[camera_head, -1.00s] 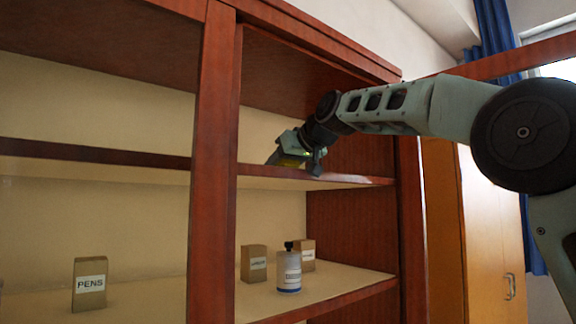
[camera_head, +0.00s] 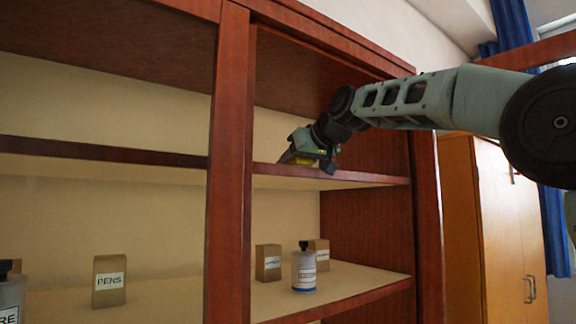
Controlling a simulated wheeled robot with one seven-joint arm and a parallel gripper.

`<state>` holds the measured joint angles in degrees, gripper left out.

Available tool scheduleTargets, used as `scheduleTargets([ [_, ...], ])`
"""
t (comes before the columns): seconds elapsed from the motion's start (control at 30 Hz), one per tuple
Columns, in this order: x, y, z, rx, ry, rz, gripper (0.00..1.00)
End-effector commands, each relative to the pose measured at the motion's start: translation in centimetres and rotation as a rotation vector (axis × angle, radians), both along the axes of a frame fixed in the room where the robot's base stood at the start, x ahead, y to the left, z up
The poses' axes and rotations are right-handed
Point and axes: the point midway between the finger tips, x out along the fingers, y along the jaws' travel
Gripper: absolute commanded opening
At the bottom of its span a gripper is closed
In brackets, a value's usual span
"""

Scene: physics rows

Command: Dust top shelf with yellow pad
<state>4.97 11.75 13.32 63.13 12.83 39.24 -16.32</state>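The top shelf (camera_head: 345,177) is a board with a dark red front edge in the right bay of a wooden bookcase. My gripper (camera_head: 306,158) reaches into this bay from the right and is low at the shelf's front edge. A small yellow patch, likely the yellow pad (camera_head: 300,158), shows at the gripper's fingers, at shelf level. Most of the pad is hidden by the gripper and the shelf edge. I cannot make out whether the fingers are closed on it, or whether it touches the board. The shelf's upper surface is hidden from this low view.
A thick upright (camera_head: 232,150) stands left of my gripper. The lower shelf (camera_head: 345,285) holds a white bottle (camera_head: 304,272) and small boxes (camera_head: 268,262). A PENS box (camera_head: 109,281) and another bottle (camera_head: 10,295) stand in the left bay. A wooden cabinet (camera_head: 490,220) stands right.

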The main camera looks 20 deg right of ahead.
Motion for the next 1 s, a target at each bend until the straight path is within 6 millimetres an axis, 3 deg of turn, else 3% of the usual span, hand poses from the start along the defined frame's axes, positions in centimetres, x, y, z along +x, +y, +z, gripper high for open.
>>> scheduleTargets([
  [1.0,0.0,-5.3,-0.1,-0.002,0.003,-0.002,0.26],
])
